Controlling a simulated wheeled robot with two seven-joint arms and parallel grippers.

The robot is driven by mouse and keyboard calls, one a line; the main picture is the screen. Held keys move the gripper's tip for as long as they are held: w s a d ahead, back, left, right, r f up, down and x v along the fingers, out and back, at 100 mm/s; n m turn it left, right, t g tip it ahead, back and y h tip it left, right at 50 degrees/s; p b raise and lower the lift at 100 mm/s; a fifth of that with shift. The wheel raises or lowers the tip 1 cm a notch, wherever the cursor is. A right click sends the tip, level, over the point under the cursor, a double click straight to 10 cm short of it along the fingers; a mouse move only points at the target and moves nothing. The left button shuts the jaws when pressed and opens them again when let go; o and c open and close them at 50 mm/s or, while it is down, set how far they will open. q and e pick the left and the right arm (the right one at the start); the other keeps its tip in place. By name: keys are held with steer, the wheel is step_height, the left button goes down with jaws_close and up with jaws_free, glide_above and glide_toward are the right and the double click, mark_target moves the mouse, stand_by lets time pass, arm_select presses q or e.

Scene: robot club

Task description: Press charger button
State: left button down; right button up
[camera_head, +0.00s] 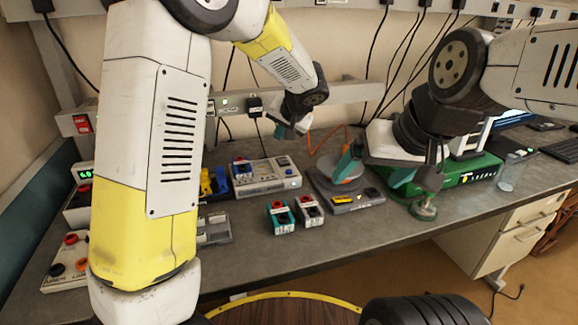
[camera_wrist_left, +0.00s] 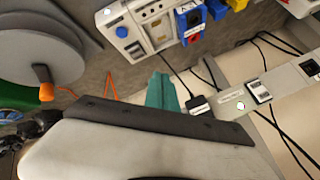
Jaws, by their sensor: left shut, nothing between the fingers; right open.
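A light grey bench unit (camera_head: 267,182), which may be the charger, stands at the back of the bench. It has a blue part on its left and a small red part near its right; I cannot tell which is the button. The unit also shows at the top of the left wrist view (camera_wrist_left: 155,42), with a round blue knob (camera_wrist_left: 122,32). My left gripper (camera_head: 284,131) is above and behind the unit, shut and empty; its teal fingertips show in the left wrist view (camera_wrist_left: 162,91). My right gripper (camera_head: 388,180) is open over the bench's right part.
Teal and white blocks (camera_head: 281,217) stand at the front of the bench. A power rail (camera_head: 345,92) with plugs and hanging cables runs along the wall.

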mark_target(290, 172)
arm_select(q)
steer(key=shift+m+t, duration=0.3)
steer(key=shift+m, duration=0.1)
steer(key=d, duration=0.1)
steer(key=w+d+f, duration=0.1)
steer(key=w+d, duration=0.1)
steer(key=shift+d+f, duration=0.1)
steer(key=shift+f, duration=0.2)
steer(key=shift+f, duration=0.1)
steer(key=shift+f, duration=4.3)
steer(key=shift+f, duration=0.1)
steer(key=shift+f, duration=0.3)
steer(key=shift+f, duration=0.4)
steer(key=shift+r, duration=0.8)
